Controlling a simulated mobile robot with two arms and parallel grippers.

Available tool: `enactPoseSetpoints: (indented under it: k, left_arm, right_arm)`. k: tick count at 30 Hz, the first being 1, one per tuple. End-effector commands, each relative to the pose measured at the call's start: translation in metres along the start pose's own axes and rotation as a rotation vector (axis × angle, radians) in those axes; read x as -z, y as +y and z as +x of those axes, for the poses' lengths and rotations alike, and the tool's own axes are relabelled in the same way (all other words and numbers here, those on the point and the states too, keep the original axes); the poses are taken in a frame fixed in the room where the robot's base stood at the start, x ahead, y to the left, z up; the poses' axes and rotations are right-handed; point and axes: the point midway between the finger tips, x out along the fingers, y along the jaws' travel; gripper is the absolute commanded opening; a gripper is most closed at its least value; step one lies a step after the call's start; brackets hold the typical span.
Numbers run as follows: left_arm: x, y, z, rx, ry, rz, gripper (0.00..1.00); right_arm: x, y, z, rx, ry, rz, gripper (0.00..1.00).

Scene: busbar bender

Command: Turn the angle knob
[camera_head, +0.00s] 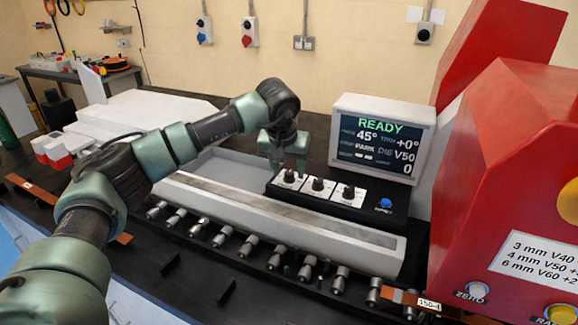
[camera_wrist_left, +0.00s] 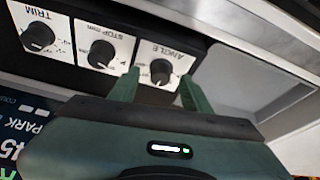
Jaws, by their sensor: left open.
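The angle knob (camera_wrist_left: 161,72) is a round black knob on a white plate marked ANGLE. In the head view it is the leftmost knob (camera_head: 290,177) on the black control panel (camera_head: 383,218). My left gripper (camera_wrist_left: 160,88) is open, with its green fingertips on either side of the angle knob; I cannot tell whether they touch it. In the head view my left gripper (camera_head: 288,166) points down over that knob and partly hides it. My right gripper is not in view.
The stop knob (camera_head: 318,184) and trim knob (camera_head: 348,192) sit close to the right, then a blue button (camera_head: 385,203). A monitor (camera_head: 381,137) behind reads READY, 45° and trim +0°. A red machine (camera_head: 510,170) stands at right. Several metal cylinders (camera_head: 273,262) line the front.

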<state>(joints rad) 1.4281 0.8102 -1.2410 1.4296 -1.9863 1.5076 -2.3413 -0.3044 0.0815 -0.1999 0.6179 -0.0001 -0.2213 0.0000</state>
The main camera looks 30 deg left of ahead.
Motion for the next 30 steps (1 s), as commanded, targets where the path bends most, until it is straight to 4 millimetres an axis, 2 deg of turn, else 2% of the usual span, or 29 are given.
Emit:
enactPoseSetpoints:
  k: [4, 10, 11, 15, 16, 23, 30]
  left_arm:
    - [0.0000, -0.0001, 0.0061, 0.000, 0.000, 0.000, 0.48]
    - [0.0000, -0.0002, 0.0066, 0.000, 0.001, 0.000, 0.48]
    - [0.0000, -0.0002, 0.0065, 0.000, 0.001, 0.000, 0.43]
    - [0.0001, -0.0002, 0.0063, 0.000, 0.001, 0.000, 0.04]
    - [0.0001, -0.0002, 0.0063, 0.000, 0.001, 0.000, 0.00]
    - [0.0003, 0.0000, 0.0062, 0.004, 0.002, -0.010, 0.00]
    - [0.0010, 0.0008, 0.0061, 0.038, 0.003, -0.092, 0.00]
  right_arm:
    - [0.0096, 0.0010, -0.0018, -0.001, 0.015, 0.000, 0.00]
    - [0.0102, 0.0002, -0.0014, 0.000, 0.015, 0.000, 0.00]
    - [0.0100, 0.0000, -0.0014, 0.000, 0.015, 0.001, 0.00]
    - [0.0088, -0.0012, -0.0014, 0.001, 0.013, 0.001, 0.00]
    - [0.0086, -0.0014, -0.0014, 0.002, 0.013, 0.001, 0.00]
    - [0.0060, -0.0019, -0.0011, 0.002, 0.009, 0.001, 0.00]
    - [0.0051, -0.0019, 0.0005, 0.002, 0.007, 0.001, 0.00]
